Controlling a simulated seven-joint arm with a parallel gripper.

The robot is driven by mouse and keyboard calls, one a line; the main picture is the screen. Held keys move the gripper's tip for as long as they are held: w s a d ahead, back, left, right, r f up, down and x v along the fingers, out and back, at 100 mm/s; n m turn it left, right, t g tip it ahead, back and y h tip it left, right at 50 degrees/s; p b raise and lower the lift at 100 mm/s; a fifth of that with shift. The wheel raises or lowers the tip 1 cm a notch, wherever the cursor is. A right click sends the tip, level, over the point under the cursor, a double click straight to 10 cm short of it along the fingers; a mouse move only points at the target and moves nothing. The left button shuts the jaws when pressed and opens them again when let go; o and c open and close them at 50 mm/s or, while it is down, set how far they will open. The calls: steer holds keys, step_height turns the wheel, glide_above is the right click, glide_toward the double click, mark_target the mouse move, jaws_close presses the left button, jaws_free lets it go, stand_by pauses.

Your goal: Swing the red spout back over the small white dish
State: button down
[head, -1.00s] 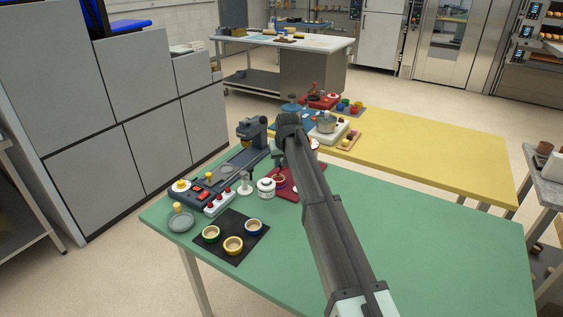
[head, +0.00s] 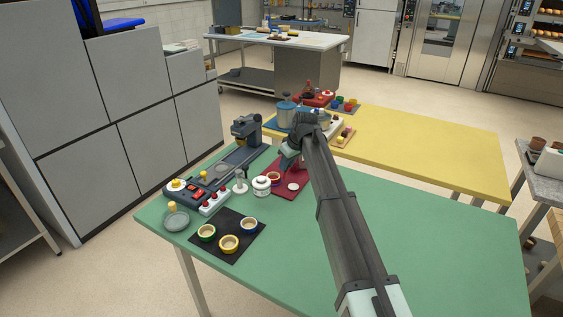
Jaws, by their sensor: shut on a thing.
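The red dispenser (head: 285,194) stands on the green table, just left of my forearm, with its red base toward me. A small white dish (head: 293,186) sits on the right part of the base. A cup with a coloured rim (head: 273,178) sits to its left. My gripper (head: 289,163) points down from the wrist at the back of the red base, behind and above the white dish. It is shut on the red spout, which is small and largely covered by the gripper. The exact fingertip contact and the spout's direction are too small to make out.
Left of the red base stand a white jar (head: 261,187), a white stand (head: 240,184) and a grey machine (head: 240,152). A black mat (head: 226,235) holds several ringed cups. The green table's right side is clear. A yellow table (head: 430,150) adjoins behind.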

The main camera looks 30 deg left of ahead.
steer(key=shift+w+d+n+g, duration=0.3)
steer(key=shift+d+n+g, duration=0.1)
steer(key=shift+d+n, duration=0.5)
steer(key=shift+w+d+n+g, duration=0.35)
steer(key=shift+d+n, duration=0.3)
steer(key=shift+n, duration=0.35)
steer(key=c, duration=0.9)
jaws_free()
steer(key=shift+c, duration=0.2)
steer(key=shift+d, duration=0.1)
steer(key=v, duration=1.3)
steer(key=shift+d+r, duration=0.15)
steer(key=shift+r, duration=0.2)
